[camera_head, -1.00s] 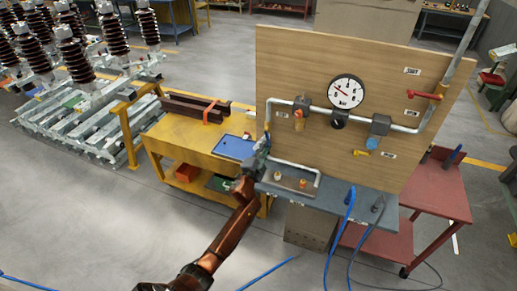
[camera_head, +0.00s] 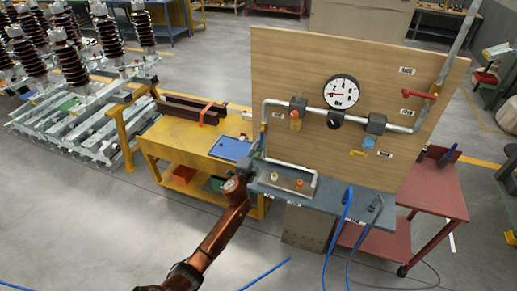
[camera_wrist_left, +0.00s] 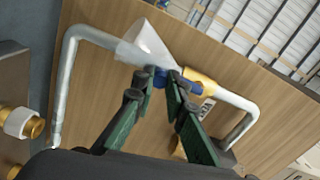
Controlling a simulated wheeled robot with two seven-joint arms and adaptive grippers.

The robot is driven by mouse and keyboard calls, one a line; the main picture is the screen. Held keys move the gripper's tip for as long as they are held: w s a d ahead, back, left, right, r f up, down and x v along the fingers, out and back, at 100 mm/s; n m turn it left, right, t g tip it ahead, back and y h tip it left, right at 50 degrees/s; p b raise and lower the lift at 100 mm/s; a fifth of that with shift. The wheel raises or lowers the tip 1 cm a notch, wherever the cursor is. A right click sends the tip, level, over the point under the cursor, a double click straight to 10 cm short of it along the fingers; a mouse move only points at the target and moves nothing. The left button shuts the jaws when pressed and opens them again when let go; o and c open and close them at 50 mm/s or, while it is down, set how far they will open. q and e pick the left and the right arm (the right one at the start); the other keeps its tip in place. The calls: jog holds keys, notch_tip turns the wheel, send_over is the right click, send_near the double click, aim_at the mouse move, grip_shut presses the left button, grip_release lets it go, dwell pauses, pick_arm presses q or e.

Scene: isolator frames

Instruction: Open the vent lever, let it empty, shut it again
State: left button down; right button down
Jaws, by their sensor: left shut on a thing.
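The vent lever (camera_wrist_left: 163,77) shows as a short blue handle in the left wrist view, beside a yellow valve body (camera_wrist_left: 198,82) on the grey pipe. My left gripper (camera_wrist_left: 166,77) is shut on this blue lever, its green fingers reaching up to it. A white cone (camera_wrist_left: 148,42) opens just beyond the fingertips. In the head view, my left gripper (camera_head: 257,150) is at the left edge of the wooden panel (camera_head: 275,75), where its own wrist mostly hides the lever. The round gauge (camera_head: 343,92) has its red needle pointing about left. My right gripper is not in view.
A red lever (camera_head: 418,94) and a yellow lever (camera_head: 358,153) sit on the panel's pipework. A grey bench (camera_head: 335,190) with blue hoses (camera_head: 346,215) is below. A yellow table (camera_head: 180,140) with a blue tray (camera_head: 231,148) stands left. The floor in front is mostly clear.

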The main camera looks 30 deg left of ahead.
pick_arm(q)
jog(key=c, duration=1.9)
grip_release()
jog(key=shift+c, duration=0.2)
jog(key=s+d, duration=0.2)
jog(key=s, duration=1)
jog(key=shift+f, duration=0.1)
